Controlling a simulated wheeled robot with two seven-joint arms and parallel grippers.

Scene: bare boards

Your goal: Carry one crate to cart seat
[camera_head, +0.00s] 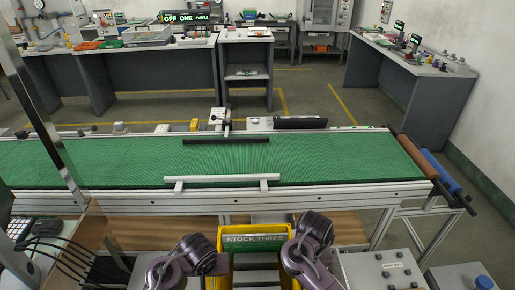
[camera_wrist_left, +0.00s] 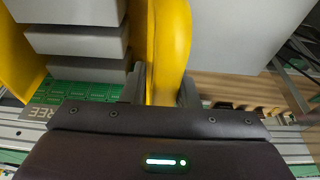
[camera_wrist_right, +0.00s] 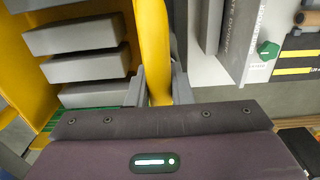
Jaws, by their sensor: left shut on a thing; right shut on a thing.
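A yellow crate (camera_head: 255,229) with a green "STOCK THREE" label stands at the bottom middle of the head view, in front of the conveyor. Grey blocks (camera_head: 256,267) lie inside it; they also show in the left wrist view (camera_wrist_left: 78,41) and the right wrist view (camera_wrist_right: 75,36). My left gripper (camera_wrist_left: 163,90) is shut on one yellow side wall of the crate. My right gripper (camera_wrist_right: 158,90) is shut on the opposite wall. Both arms flank the crate in the head view. The crate's underside is hidden. I cannot pick out the cart seat.
A green-belted conveyor (camera_head: 110,162) runs across ahead, with a white rail (camera_head: 222,179) on its near side.

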